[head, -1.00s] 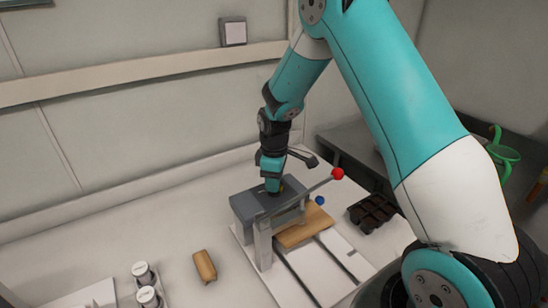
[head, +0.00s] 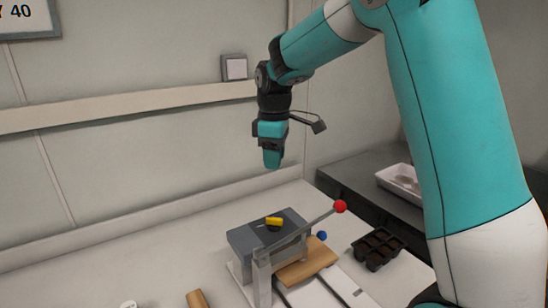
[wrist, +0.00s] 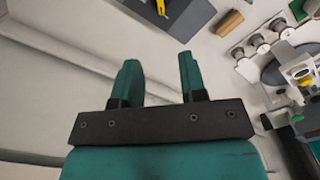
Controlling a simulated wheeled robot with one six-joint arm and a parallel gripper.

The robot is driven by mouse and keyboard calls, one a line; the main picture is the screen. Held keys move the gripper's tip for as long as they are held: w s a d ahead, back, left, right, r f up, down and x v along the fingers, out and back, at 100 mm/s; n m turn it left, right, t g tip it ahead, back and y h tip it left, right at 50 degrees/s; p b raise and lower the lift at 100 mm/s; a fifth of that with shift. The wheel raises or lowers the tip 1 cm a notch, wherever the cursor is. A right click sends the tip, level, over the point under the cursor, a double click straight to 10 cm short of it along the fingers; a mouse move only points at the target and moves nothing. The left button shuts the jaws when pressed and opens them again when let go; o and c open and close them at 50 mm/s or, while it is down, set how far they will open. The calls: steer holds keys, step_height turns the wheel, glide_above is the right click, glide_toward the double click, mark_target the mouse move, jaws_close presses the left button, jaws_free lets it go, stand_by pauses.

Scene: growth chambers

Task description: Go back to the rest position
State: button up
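My gripper (head: 272,160) hangs in the air above the bench, pointing down, clear of the grey device below it. In the wrist view my gripper (wrist: 158,80) has its two teal fingers apart, with nothing between them. The grey device (head: 250,242) stands on the bench with a yellow piece (head: 274,221) on its top and a lever ending in a red knob (head: 340,206). The yellow piece also shows at the top edge of the wrist view (wrist: 160,7).
A wooden block (head: 306,262) lies at the device, and another wooden piece (head: 197,299) lies to its left. A dark cell tray (head: 377,248) sits to the right. A white tray (head: 400,181) stands on the dark counter behind. The wall ledge (head: 130,107) runs behind my gripper.

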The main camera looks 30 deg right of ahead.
stand_by(0.4)
steer(key=s+a+m+y, duration=0.1)
steer(key=s+a, duration=0.5)
steer(key=s, duration=0.3)
steer(key=s+a+y, duration=0.2)
steer(key=s+a, duration=0.4)
steer(key=s, duration=0.4)
steer(key=s+a+m+y, duration=0.1)
steer(key=s+a, duration=0.5)
steer(key=s, duration=0.3)
steer(key=n+h+p, duration=0.2)
steer(key=h, duration=0.2)
glide_above(276, 218)
steer(key=f, duration=0.2)
step_height(276, 218, down, 16)
steer(key=p, duration=0.4)
jaws_close()
